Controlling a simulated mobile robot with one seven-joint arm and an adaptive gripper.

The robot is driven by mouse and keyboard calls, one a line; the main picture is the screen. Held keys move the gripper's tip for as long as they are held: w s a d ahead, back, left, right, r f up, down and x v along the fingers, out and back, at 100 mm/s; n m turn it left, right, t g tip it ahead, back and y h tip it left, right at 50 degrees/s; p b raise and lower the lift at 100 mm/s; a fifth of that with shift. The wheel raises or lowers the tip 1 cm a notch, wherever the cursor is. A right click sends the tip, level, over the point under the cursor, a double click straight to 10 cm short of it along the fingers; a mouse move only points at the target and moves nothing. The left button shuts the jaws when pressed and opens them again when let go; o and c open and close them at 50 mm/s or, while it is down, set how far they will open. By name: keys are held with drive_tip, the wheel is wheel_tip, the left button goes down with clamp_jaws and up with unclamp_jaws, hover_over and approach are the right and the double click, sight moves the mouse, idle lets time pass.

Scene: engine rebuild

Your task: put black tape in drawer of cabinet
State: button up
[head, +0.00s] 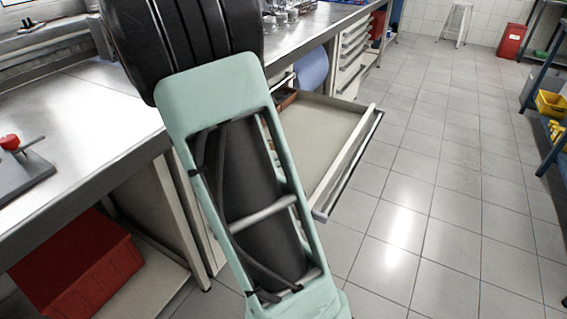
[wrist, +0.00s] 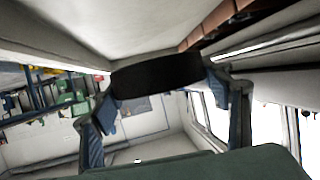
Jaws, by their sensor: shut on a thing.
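The black tape (wrist: 158,75) shows in the wrist view as a dark band between the two blue-grey fingers. My gripper (wrist: 163,84) is shut on it. The open drawer (head: 335,125) of the cabinet is in the middle of the head view, pulled out, with a pale, mostly bare floor. In the wrist view a pale surface (wrist: 130,25), which looks like the drawer's inside, fills the top, close beyond the tape. I cannot tell whether they touch. In the head view my arm hides the gripper and the tape.
A reddish-brown item (head: 287,99) lies at the drawer's inner end; brown pieces (wrist: 215,22) show in the wrist view. The metal workbench (head: 85,105) is at left, with a red box (head: 75,270) beneath. A blue stool seat (head: 311,68) is behind the drawer.

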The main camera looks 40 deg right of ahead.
drive_tip(key=w+d+f+b, duration=0.1)
drive_tip(key=d+f, duration=0.1)
drive_tip(key=w+d+f+b, duration=0.1)
drive_tip(key=d+f, duration=0.1)
drive_tip(key=w+d+f+b, duration=0.1)
drive_tip(key=w+d+f, duration=0.1)
drive_tip(key=f, duration=0.1)
drive_tip(key=shift+w+d, duration=0.1)
drive_tip(key=shift+d, duration=0.25)
drive_tip(key=shift+w+d+f+b, duration=0.15)
drive_tip(key=shift+f+b, duration=0.3)
drive_tip(key=shift+f, duration=0.45)
drive_tip(key=shift+d+f+b, duration=0.1)
drive_tip(key=shift+f+b, duration=0.35)
drive_tip(key=shift+f, duration=0.4)
drive_tip(key=shift+f, duration=0.25)
drive_tip(key=o, duration=1.2)
drive_tip(key=shift+r, duration=0.15)
drive_tip(key=shift+r, duration=0.25)
drive_tip(key=p+v, duration=0.3)
drive_tip(key=v, duration=0.9)
drive_tip(key=shift+f, duration=0.1)
